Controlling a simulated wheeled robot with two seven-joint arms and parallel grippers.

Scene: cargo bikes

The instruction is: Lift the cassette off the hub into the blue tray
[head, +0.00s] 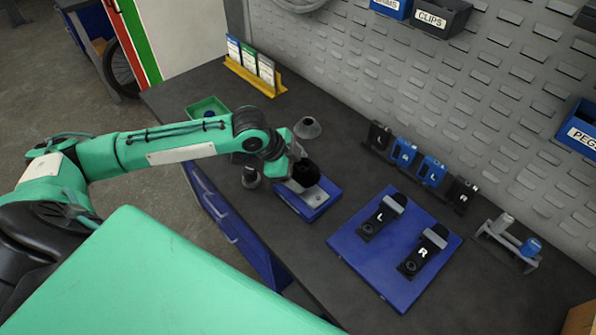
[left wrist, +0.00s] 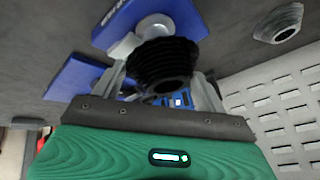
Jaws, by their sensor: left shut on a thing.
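My left gripper (head: 300,176) is shut on the black ribbed cassette (head: 306,173), which also shows between its fingers in the left wrist view (left wrist: 165,62). A pale grey round part, seemingly the hub (left wrist: 153,24), shows just behind the cassette. I cannot tell whether cassette and hub touch. In the head view the gripper and cassette hide part of the tray. My right gripper is not in view.
A larger blue mat (head: 398,294) holds two black pedals marked L and R. A grey cone (head: 308,128), a dark cylinder (head: 251,177) and a green tray (head: 207,108) stand near my arm. A yellow card holder (head: 255,79) stands at the back. Pedals line the perforated wall.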

